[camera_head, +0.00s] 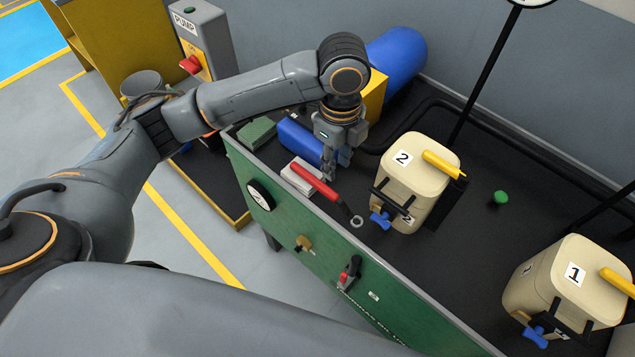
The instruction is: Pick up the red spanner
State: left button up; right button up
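The red spanner (315,181) lies near the green front edge of the dark bench top. It has a red handle at the upper left and a dark head at the lower right, beside a small grey ring. My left gripper (337,167) points down just above and behind the handle, to its right in the picture. The fingers look close to the spanner, but no grip on it shows. Their spacing is too small and dark to judge. My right gripper is out of view.
A blue cylinder (398,60) is behind. The bench top between the containers is mostly free.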

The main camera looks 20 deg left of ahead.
aim_at(335, 195)
pick_arm(q)
notch_tip(335, 195, down, 8)
jog(key=shift+a+r, duration=0.15)
jog(key=shift+r, duration=0.1)
jog(key=shift+d+f+p, duration=0.15)
jog(key=shift+f+p, duration=0.2)
jog(key=shift+f, duration=1.15)
jog(key=shift+d+f+p, duration=0.15)
jog(key=shift+f+p, duration=0.2)
jog(key=shift+f, duration=1.15)
grip_shut()
